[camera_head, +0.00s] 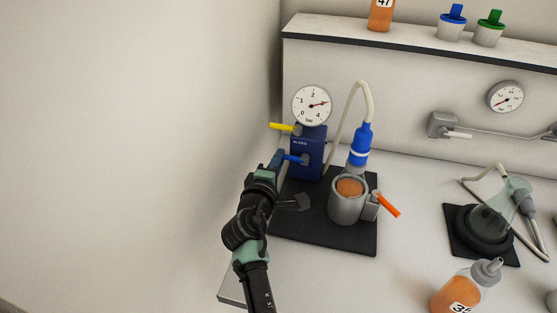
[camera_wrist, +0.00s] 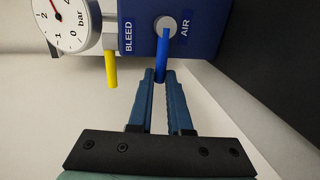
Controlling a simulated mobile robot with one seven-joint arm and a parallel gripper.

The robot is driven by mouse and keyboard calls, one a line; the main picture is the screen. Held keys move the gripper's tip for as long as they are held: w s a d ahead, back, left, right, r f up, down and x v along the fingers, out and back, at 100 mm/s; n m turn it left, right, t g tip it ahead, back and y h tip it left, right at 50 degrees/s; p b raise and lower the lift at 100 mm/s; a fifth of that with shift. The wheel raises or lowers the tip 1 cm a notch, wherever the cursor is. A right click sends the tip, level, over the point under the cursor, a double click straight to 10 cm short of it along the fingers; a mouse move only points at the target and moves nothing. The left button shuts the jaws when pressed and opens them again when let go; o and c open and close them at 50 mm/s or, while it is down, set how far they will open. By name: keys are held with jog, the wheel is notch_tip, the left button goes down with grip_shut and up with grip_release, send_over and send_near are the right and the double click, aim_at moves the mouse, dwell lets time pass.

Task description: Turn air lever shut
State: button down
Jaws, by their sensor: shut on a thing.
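My gripper (camera_wrist: 160,76) is shut on the free end of this lever, with the lever's tip between the fingertips. In the head view my gripper (camera_head: 279,158) reaches the lever (camera_head: 293,158) from the left of the block (camera_head: 308,150). The yellow lever (camera_wrist: 110,68) by the label BLEED is apart from my fingers. The round gauge (camera_head: 312,105) on top of the block has a red needle pointing right, between 2 and 4.
A metal cup (camera_head: 346,207) with orange contents and an orange handle (camera_head: 388,205) stands on the black mat (camera_head: 320,242), under a blue-topped nozzle (camera_head: 360,146). An orange bottle (camera_head: 455,296) and a black round stand (camera_head: 482,230) are at right. A wall is close at left.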

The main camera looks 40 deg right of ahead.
jog(key=c, duration=0.8)
grip_release()
jog(key=shift+c, duration=0.2)
jog(key=shift+a, duration=0.1)
jog(key=v, duration=1.3)
